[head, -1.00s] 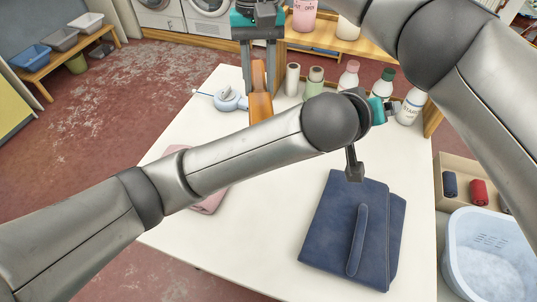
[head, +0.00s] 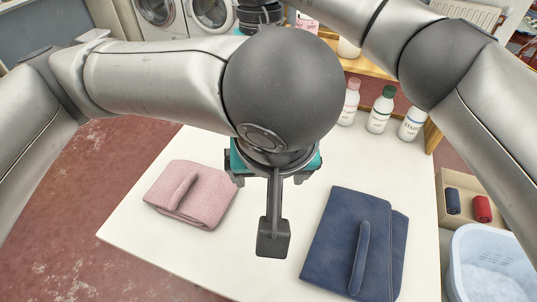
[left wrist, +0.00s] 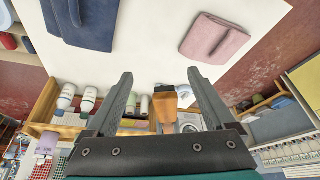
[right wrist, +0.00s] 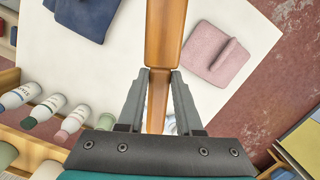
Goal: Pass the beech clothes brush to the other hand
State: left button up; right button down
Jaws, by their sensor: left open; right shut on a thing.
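The beech clothes brush (right wrist: 165,35) is long and orange-brown. My right gripper (right wrist: 159,75) is shut on it, and it extends up beyond the fingertips in the right wrist view. The brush also shows in the left wrist view (left wrist: 165,105), beyond and between the spread fingers of my left gripper (left wrist: 158,74), which is open and empty. The left gripper appears apart from the brush.
On the white table (head: 150,225) lie a folded pink cloth (head: 208,200) and a folded navy cloth (head: 335,235). Several bottles (head: 379,110) stand along the back right edge. A pale blue basket (head: 470,250) stands at the right. The table's front middle is clear.

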pick_arm(q)
jog(key=w, duration=0.3)
jog(key=w+a, duration=0.1)
jog(key=w, duration=0.7)
jog(key=shift+w+a, duration=0.25)
jog(key=shift+a, duration=0.05)
jog(key=shift+w+f, duration=0.3)
jog(key=shift+f, duration=0.3)
grip_shut()
pick_arm(e)
jog(key=c, duration=0.5)
grip_release()
